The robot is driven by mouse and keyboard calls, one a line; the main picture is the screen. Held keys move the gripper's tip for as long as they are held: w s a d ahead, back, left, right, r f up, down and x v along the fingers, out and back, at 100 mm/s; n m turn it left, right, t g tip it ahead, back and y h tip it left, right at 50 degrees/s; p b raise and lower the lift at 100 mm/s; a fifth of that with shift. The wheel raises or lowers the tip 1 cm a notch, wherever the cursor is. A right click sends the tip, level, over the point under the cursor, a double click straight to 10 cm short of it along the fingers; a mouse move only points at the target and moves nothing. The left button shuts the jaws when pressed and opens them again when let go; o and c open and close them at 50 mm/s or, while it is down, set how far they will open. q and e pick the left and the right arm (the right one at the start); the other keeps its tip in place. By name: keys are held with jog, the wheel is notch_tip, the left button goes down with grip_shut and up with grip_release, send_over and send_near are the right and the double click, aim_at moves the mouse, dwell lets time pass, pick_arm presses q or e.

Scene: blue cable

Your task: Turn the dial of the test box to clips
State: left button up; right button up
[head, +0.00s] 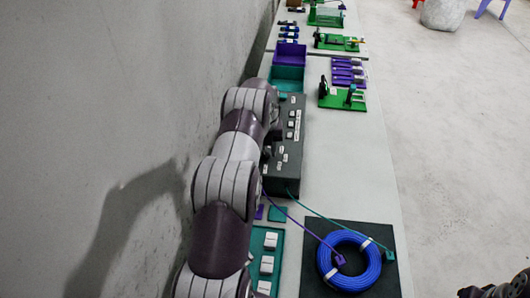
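The test box (291,177) is a long dark grey box with several small white labels on its top. It stands on the bench in the middle of the head view. My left arm reaches along its left side and covers part of it. My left gripper (269,143) is at the box's left edge, mostly hidden behind my own arm, and its fingers cannot be made out. I cannot make out the dial or its setting. A dark part of my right arm shows at the bottom right corner, too cut off to tell its gripper's state.
A blue cable coil (349,261) lies on a black mat (316,236), with a purple and a teal lead running to the box. A teal tray (279,240) with white blocks is at the lower left. Bins and green fixtures stand farther back. A wall rises close on the left.

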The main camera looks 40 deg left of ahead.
pick_arm(q)
jog(key=shift+s+a, duration=0.15)
jog(key=shift+a, duration=0.1)
notch_tip(320, 180, up, 7)
jog(key=p, duration=0.4)
jog(key=shift+r+p, duration=0.1)
jog(key=shift+p, duration=0.3)
